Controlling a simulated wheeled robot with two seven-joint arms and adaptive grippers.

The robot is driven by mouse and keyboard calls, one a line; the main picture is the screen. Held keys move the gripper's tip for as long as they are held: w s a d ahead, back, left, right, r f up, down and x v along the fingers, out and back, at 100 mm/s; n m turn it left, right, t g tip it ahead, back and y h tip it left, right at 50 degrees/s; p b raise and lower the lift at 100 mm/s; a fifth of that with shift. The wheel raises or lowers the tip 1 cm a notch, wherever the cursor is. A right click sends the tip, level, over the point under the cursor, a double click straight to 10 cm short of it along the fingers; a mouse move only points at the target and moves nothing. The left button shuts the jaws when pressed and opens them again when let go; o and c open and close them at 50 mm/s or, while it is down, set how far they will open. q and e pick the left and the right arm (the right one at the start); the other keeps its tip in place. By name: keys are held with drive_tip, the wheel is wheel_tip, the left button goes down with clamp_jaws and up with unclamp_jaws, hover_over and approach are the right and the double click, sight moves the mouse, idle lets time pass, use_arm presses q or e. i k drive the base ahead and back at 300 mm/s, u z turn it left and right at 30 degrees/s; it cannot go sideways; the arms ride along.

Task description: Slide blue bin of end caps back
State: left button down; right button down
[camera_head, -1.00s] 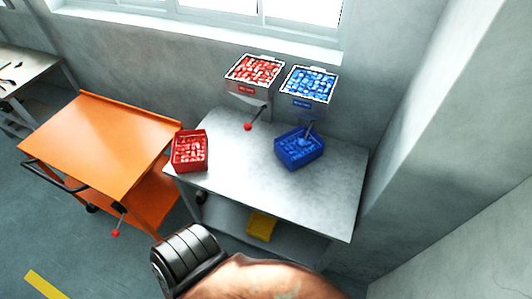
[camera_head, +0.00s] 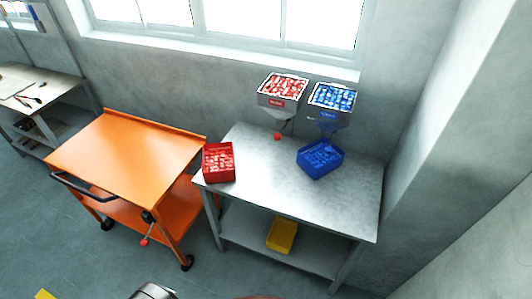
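The blue bin (camera_head: 320,160) of blue end caps sits on the grey metal table (camera_head: 285,190), below the blue hopper (camera_head: 331,103) and towards the table's right side. It is turned at an angle to the table edge. A red bin (camera_head: 219,162) of red caps sits at the table's left end, near the front left corner. Neither of my grippers is in view. Only small parts of my own body show at the bottom edge.
A red hopper (camera_head: 283,91) stands beside the blue one at the back wall. A yellow bin (camera_head: 282,235) lies on the lower shelf. An orange cart (camera_head: 130,150) stands close to the table's left. The table's front middle is clear, and walls close off its back and right.

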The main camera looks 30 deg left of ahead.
sight(311, 158)
drive_tip(key=u, duration=0.9)
drive_tip(key=i, duration=0.35)
